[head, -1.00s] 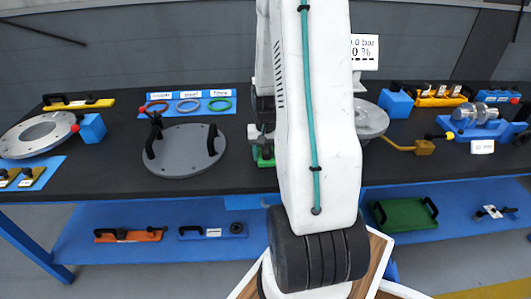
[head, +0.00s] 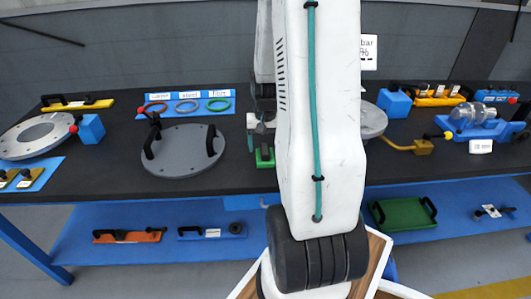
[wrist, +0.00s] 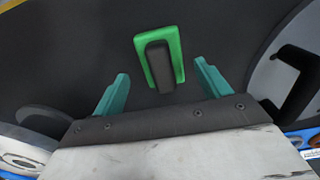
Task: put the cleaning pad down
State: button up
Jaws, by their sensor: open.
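The cleaning pad, a green block with a black handle (head: 264,158), lies on the black tabletop just left of my arm in the head view. In the wrist view the cleaning pad's green base (wrist: 176,47) rests flat on the dark surface, its black handle upward. My gripper (wrist: 161,73) is open, its teal fingers spread on either side of the handle's near end and apart from it. In the head view my gripper (head: 262,124) is just above and behind the pad, partly hidden by my arm.
A grey cover plate (head: 184,163) with black handles lies left of the pad. Behind it is a blue board (head: 218,94) with coloured rings. A metal flange (head: 372,122) is partly behind my arm on the right. The tabletop in front of the pad is clear.

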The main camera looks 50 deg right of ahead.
aim_at(265, 148)
notch_tip(265, 148, up, 7)
jog(key=shift+w+r, duration=0.1)
jog(key=shift+r, duration=0.1)
jog(key=a+r+n, duration=0.3)
jog(key=a+r, duration=0.4)
jog(key=a, duration=0.3)
jog(key=s+a+r+n, duration=0.3)
jog(key=s+a, duration=0.3)
jog(key=a, duration=0.4)
jog(key=s+a+r+n+t, duration=0.1)
jog(key=s+a+r+n, duration=0.3)
jog(key=a, duration=0.6)
jog(key=s+r, duration=0.1)
jog(key=s, duration=0.1)
jog(key=shift+s+a, duration=0.25)
jog(key=shift+s, duration=0.15)
jog(key=shift+o, duration=0.4)
